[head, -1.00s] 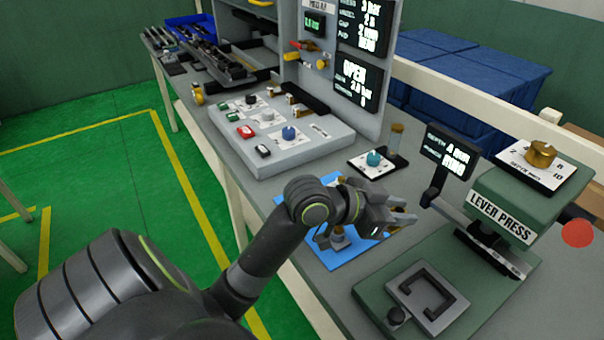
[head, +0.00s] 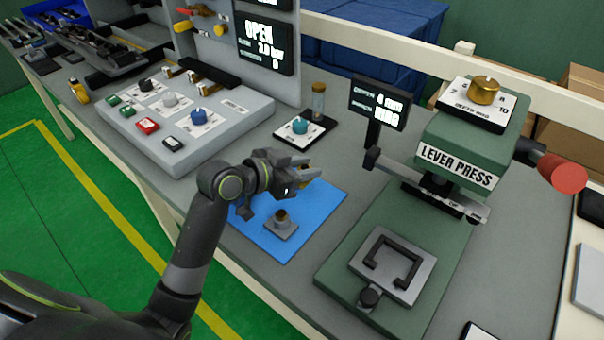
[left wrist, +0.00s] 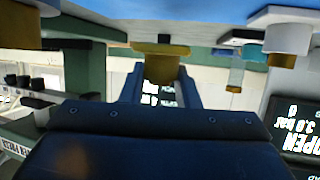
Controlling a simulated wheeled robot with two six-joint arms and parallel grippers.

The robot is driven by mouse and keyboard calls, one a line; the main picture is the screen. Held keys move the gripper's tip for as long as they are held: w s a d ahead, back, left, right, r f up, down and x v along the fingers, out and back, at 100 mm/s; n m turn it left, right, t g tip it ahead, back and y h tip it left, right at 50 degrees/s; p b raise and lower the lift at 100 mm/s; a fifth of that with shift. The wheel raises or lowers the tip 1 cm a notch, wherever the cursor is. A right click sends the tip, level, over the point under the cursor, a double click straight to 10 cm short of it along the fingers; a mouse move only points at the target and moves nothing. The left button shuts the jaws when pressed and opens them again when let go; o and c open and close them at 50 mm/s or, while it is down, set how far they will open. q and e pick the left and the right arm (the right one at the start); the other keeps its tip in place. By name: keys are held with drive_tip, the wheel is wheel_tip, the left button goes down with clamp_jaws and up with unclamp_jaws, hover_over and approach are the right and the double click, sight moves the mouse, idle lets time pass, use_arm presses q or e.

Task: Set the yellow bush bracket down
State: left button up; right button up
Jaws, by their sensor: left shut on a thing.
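My left gripper (head: 308,172) is shut on the yellow bush bracket, of which a small yellow part (head: 303,182) shows between the fingers in the head view. In the left wrist view the yellow bush (left wrist: 162,66) sits between the two fingers. The gripper is over the back part of the blue mat (head: 325,205); I cannot tell whether the bracket touches it. My right gripper is not in view.
A green lever press (head: 465,150) with a grey fixture plate (head: 412,262) stands to the right. A control box (head: 190,115) is to the left. A black tray with a teal knob (head: 300,127) and small display (head: 380,102) stand behind.

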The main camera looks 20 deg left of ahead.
use_arm(q)
drive_tip(key=shift+f, duration=0.95)
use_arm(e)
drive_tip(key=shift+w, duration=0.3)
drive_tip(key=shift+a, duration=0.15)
